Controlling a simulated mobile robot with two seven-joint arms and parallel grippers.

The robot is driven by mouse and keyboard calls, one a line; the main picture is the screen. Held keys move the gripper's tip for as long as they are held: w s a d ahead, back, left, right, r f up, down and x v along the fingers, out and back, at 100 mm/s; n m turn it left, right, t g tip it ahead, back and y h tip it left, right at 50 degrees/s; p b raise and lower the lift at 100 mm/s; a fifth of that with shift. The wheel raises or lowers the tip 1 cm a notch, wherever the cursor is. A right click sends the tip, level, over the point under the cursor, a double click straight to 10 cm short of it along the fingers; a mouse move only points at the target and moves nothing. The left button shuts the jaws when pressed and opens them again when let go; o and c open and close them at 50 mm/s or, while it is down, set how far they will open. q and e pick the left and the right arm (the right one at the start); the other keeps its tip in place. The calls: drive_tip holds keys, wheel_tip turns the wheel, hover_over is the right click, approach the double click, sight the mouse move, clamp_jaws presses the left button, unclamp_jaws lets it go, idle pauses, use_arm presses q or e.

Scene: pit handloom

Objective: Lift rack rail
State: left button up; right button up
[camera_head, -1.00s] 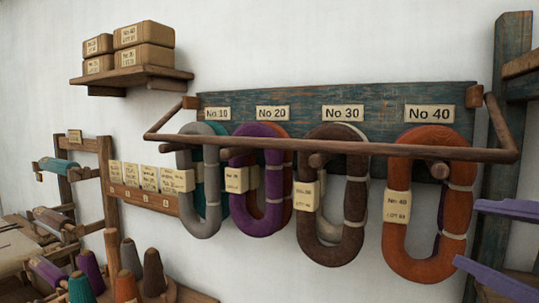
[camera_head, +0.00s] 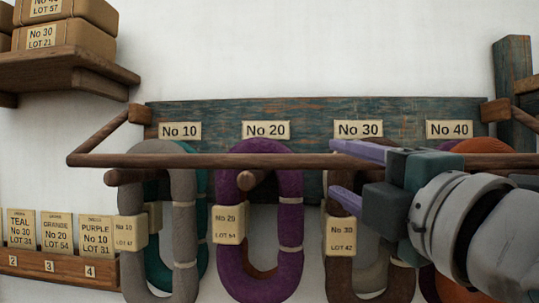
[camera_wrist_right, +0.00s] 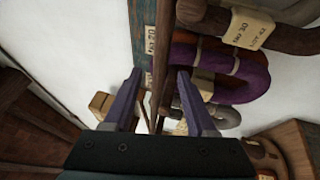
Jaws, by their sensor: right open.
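The rack rail (camera_head: 230,160) is a long brown wooden rod running level across the front of the rack, in front of the hanging yarn hanks. My right gripper (camera_head: 338,172) is open in front of the No 30 place, its purple fingers one above the other. The rail passes just below the upper finger in the head view. In the right wrist view the rail (camera_wrist_right: 161,60) runs between the two open fingers of the gripper (camera_wrist_right: 158,82); contact cannot be made out. My left gripper is not in view.
The blue-green rack board (camera_head: 300,111) carries labels No 10 to No 40. Grey (camera_head: 183,225), purple (camera_head: 290,215) and brown (camera_head: 341,275) hanks hang close behind the rail. A shelf (camera_head: 60,72) with boxes is at upper left. The wall above the board is clear.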

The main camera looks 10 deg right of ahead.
sight(325, 164)
drive_tip(key=p+x, duration=0.1)
drive_tip(key=x, duration=0.5)
drive_tip(key=shift+w+r+p, duration=0.1)
drive_tip(key=shift+p, duration=0.3)
clamp_jaws()
idle(1.0)
